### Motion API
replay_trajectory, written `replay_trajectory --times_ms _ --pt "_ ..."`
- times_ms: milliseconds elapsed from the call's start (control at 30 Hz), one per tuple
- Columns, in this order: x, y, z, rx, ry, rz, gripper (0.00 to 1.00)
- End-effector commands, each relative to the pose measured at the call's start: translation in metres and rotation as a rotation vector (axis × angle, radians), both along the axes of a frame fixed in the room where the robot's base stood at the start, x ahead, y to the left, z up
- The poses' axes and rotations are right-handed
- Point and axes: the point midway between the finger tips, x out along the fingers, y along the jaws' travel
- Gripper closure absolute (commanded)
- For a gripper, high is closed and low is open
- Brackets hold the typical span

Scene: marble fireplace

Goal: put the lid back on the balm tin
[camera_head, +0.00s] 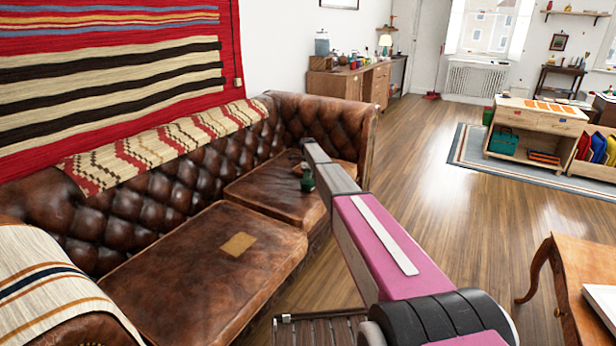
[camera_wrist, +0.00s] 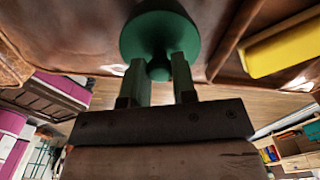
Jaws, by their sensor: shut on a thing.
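A dark green, rounded piece with a small knob, which looks like the lid (camera_wrist: 160,32), is at the top middle of the wrist view. My gripper (camera_wrist: 159,70) is shut on its knob, one finger on each side. In the head view a small dark green shape (camera_head: 307,181) shows above the far seat of the sofa, beside my arm; it appears to be the same lid. Most of my gripper is hard to make out there. I cannot pick out the balm tin for sure. A yellow straight-edged thing (camera_wrist: 285,45) lies at the wrist view's upper right; I cannot tell what it is.
The brown leather sofa (camera_head: 190,285) has a tufted back and two seat cushions. A flat tan patch (camera_head: 238,244) lies on the near cushion, otherwise clear. A wooden table (camera_head: 575,290) stands at right. Open wooden floor (camera_head: 430,190) lies between them.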

Motion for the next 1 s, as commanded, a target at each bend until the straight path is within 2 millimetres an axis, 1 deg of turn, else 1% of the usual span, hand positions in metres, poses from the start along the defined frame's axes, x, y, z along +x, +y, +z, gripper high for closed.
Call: replay_trajectory --times_ms 200,233,267,300,333,500,533,567,600,1000 --pt "0.0000 0.0000 0.0001 0.000 0.000 0.000 0.97" --pt "0.0000 0.0000 0.0001 0.000 0.000 0.000 0.72" --pt "0.0000 0.0000 0.0001 0.000 0.000 0.000 0.62" --pt "0.0000 0.0000 0.0000 0.000 0.000 0.000 0.49" --pt "0.0000 0.0000 0.0000 0.000 0.000 0.000 0.45" --pt "0.0000 0.0000 0.0000 0.000 0.000 0.000 0.45" --pt "0.0000 0.0000 0.0000 0.000 0.000 0.000 0.42" --pt "0.0000 0.0000 0.0000 0.000 0.000 0.000 0.32" --pt "0.0000 0.0000 0.0000 0.000 0.000 0.000 0.20" --pt "0.0000 -0.0001 0.0023 0.000 0.000 0.000 0.20"
